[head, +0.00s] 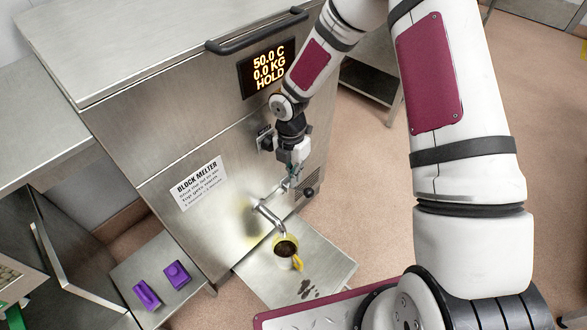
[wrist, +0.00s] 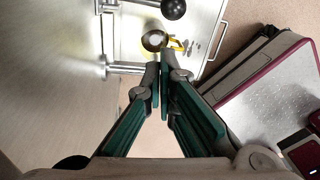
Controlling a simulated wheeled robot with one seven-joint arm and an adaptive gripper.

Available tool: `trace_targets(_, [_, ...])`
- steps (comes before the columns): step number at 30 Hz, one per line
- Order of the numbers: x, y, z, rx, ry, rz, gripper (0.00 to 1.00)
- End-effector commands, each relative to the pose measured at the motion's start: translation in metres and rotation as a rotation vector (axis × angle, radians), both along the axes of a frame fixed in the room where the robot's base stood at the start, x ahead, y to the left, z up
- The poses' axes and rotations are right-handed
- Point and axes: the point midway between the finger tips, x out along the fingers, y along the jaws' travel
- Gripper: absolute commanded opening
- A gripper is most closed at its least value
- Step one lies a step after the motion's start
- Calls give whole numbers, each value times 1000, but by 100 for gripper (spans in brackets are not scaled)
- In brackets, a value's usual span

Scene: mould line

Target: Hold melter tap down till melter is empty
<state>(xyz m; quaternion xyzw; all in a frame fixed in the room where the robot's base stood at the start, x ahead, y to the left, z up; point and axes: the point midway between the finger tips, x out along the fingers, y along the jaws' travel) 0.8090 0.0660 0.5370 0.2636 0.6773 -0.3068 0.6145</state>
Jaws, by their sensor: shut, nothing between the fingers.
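The block melter (head: 150,115) is a steel cabinet; its lit display (head: 268,68) reads 50.0 C, 0.0 KG, HOLD. A bent metal tap spout (head: 270,215) sticks out of its front. Below it a jug (head: 286,255) with a yellow handle holds dark brown liquid; the jug also shows in the wrist view (wrist: 153,41). My gripper (head: 288,186) is shut and empty, pointing down beside the tap. In the wrist view its fingertips (wrist: 160,68) lie near a metal rod, and a black ball knob (wrist: 174,9) shows beyond. I cannot tell whether they touch the tap.
The jug stands on a metal shelf (head: 325,262) with dark brown spots on it. Two purple objects (head: 177,274) (head: 146,294) lie on a lower steel surface at the left. A steel table (head: 370,75) stands behind my arm. Pinkish floor (head: 365,180) is open at the right.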

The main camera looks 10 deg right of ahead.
Motion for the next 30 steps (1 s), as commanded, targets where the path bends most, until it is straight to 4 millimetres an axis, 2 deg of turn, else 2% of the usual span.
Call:
trace_targets(1, [-2,1,-14,1,2,2,0])
trace_targets(6, [-4,-2,-44,0,1,0,0])
trace_targets(12, [0,-17,-63,1,1,-2,0])
trace_targets(30, [2,-23,-69,1,-1,0,0])
